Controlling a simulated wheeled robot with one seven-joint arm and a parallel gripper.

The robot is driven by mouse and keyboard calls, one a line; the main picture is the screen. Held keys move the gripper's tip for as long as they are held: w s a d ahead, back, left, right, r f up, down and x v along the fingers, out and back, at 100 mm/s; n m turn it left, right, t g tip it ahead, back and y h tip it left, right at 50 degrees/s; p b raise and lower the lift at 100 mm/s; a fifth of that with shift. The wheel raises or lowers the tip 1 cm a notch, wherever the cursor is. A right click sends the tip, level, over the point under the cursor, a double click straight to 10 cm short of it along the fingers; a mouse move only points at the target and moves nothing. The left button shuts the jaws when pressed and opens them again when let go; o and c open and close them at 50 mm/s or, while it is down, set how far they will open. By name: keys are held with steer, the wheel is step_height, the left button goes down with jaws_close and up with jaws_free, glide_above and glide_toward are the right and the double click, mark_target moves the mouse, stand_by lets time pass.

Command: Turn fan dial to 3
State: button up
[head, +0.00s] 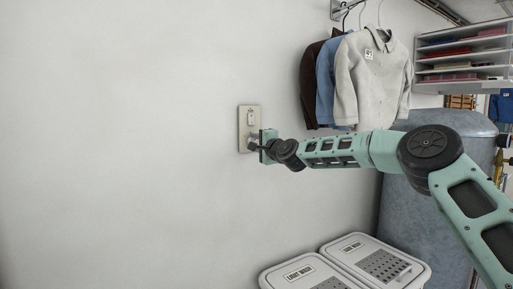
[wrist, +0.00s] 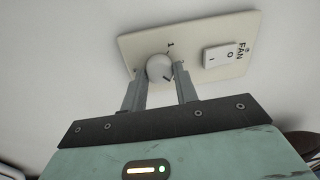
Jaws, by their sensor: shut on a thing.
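The fan dial (wrist: 160,69) is a round pale knob on a beige wall plate (wrist: 196,35), with a dark pointer mark on its face. A "1" shows beside the dial; other numbers are hidden or not readable. A white rocker switch (wrist: 221,57) labelled "FAN" sits on the same plate. My gripper (wrist: 160,78) is shut on the dial, one finger on each side. In the head view the plate (head: 243,112) is upright on the wall, and my gripper (head: 257,144) is at its lower part, mostly hiding the dial.
Shirts (head: 362,75) hang on the wall to the right of the plate. Two lidded laundry bins (head: 340,262) stand below. A large grey-blue tank (head: 412,215) stands behind my arm. Shelves (head: 465,58) are at upper right. The wall to the left is bare.

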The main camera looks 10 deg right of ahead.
steer(key=shift+d, duration=0.1)
stand_by(0.3)
steer(key=o, duration=1)
steer(key=shift+c, duration=0.2)
steer(key=b+v, duration=0.3)
steer(key=v, duration=1.4)
steer(key=shift+s, duration=0.25)
steer(key=shift+f, duration=0.1)
